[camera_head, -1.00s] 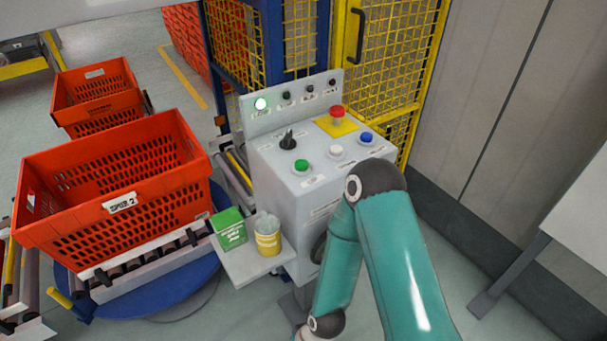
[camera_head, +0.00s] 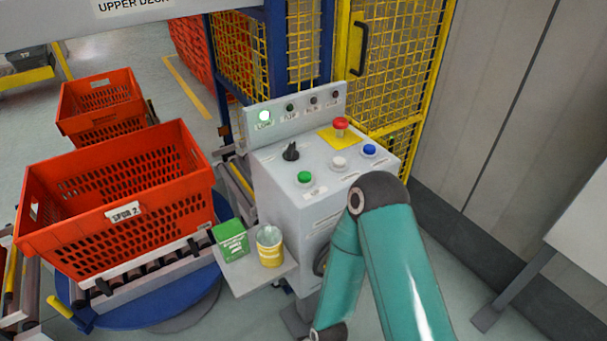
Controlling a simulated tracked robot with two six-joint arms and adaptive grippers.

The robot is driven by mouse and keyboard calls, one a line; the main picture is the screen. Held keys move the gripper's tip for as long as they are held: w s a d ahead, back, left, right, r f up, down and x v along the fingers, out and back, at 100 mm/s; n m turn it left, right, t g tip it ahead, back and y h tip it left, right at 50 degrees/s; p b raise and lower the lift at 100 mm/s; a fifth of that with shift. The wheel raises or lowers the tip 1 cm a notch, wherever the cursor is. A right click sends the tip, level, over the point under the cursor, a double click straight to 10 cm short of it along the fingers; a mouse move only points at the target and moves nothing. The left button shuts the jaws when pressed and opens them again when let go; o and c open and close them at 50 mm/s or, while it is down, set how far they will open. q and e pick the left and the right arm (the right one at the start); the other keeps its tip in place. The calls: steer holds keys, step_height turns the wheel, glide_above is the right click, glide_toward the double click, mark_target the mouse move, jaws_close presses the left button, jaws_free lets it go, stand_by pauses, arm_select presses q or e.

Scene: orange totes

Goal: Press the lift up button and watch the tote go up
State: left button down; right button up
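A grey control box (camera_head: 280,213) stands in the middle of the view. Its sloped top carries a green button (camera_head: 304,177), a white button (camera_head: 338,163), a blue button (camera_head: 369,150), a black selector knob (camera_head: 291,152) and a red mushroom button (camera_head: 340,124) on a yellow plate. The button labels are too small to read. A row of lamps runs along its back panel; the leftmost lamp (camera_head: 264,116) glows. An orange tote (camera_head: 90,237) labelled "SPUR 2" sits on a roller conveyor at the left. My teal right arm is in front of the box; neither gripper shows.
More orange totes (camera_head: 100,98) stand behind. A yellow mesh cage (camera_head: 392,60) is behind the box. A pale panel (camera_head: 574,217) is at right.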

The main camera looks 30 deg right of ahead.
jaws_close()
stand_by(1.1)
